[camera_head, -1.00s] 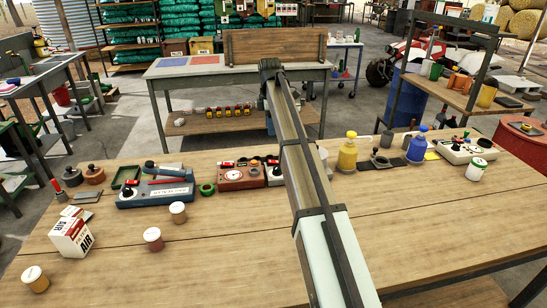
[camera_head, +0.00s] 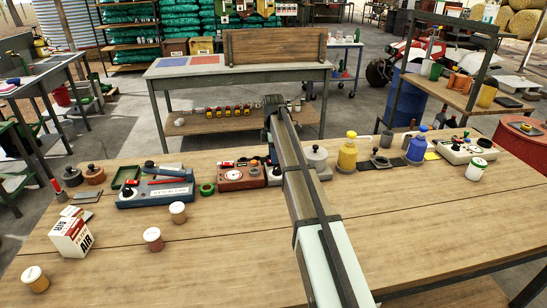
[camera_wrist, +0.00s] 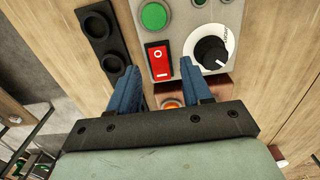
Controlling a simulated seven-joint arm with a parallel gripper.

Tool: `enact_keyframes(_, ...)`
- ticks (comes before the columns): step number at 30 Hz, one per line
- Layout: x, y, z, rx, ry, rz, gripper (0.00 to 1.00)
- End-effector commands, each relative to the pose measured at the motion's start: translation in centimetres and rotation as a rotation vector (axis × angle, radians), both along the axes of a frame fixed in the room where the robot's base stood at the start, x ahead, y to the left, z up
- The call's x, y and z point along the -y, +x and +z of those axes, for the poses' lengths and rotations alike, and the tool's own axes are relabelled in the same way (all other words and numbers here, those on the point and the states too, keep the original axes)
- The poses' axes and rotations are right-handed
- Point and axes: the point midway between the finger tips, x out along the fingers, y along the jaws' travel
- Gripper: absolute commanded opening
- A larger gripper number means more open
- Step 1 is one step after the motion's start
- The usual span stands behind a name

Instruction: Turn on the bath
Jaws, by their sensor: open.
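In the wrist view a pale control panel (camera_wrist: 190,15) carries a red rocker switch (camera_wrist: 158,62) with a white ring mark, a round green button (camera_wrist: 154,15) and a black dial knob (camera_wrist: 211,53). I cannot be sure that this panel belongs to the bath. My gripper (camera_wrist: 160,68) is open, its two blue fingers apart and empty. The fingertips appear on either side of the red switch's lower part; whether they touch it I cannot tell. The switch's tilt is unclear. In the head view my arm hides the fingers and part of the row of devices.
A black two-hole block (camera_wrist: 100,35) lies beside the panel. On the bench (camera_head: 220,265) stand a blue device (camera_head: 150,197), a red device (camera_head: 240,178), a yellow bottle (camera_head: 347,155) and a blue bottle (camera_head: 417,148). The front of the bench is mostly clear, apart from small jars and a carton (camera_head: 70,238).

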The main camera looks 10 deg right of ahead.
Motion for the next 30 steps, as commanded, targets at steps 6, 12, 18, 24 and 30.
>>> enact_keyframes(6,0.00,0.00,-1.34,0.000,0.000,0.000,0.49)
enact_keyframes(12,0.00,0.01,-1.48,0.001,0.000,0.000,0.49)
enact_keyframes(18,0.00,0.01,-1.45,0.001,0.000,0.000,0.40)
enact_keyframes(24,0.00,0.01,-1.44,0.000,0.000,0.000,0.21)
enact_keyframes(30,0.00,0.00,-1.43,0.000,0.000,0.000,0.02)
